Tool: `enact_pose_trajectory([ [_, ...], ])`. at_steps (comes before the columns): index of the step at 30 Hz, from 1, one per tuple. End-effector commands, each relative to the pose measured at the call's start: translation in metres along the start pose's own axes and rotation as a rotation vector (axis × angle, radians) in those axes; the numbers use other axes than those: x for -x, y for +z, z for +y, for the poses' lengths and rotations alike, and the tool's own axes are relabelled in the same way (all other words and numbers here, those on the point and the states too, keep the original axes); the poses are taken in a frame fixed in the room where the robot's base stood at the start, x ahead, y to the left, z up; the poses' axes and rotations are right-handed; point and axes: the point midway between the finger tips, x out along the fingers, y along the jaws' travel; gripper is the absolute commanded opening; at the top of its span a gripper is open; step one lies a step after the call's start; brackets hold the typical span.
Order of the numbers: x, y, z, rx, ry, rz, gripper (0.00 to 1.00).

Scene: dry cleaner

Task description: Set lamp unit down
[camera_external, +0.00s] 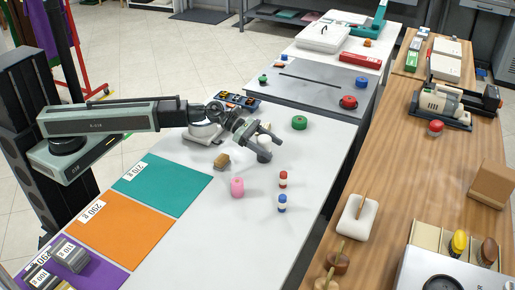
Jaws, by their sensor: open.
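My gripper (267,141) is open, low over the white table (215,235), right of the mats. A pale piece shows between or just behind its fingers; I cannot tell whether it touches them. No thing is clearly recognisable as the lamp unit. A teal mat (165,185), an orange mat (122,229) and a purple mat (92,277) carry weight labels.
Grey weights (72,257) sit on the purple mat. A grey board (315,90) lies beyond. A wooden counter (400,185) runs along the right. The table's front middle is clear.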

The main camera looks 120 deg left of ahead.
Motion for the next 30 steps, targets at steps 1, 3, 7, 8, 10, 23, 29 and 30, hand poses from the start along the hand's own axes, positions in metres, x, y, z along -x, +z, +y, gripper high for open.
enact_pose_trajectory([
  [1,0.011,0.002,-0.001,0.001,0.002,0.0,0.69],
  [3,0.024,0.002,-0.001,0.001,0.002,0.0,0.69],
  [7,0.052,0.003,-0.002,0.002,0.002,0.0,0.69],
  [8,0.058,0.002,-0.001,0.001,0.002,0.0,0.69],
  [10,0.067,0.002,-0.001,0.0,0.002,0.0,0.69],
  [23,0.07,0.0,0.0,0.0,0.0,0.0,0.69],
  [29,0.07,0.0,0.0,0.0,0.0,0.0,0.69],
  [30,0.07,0.0,0.0,0.0,0.0,0.0,0.69],
])
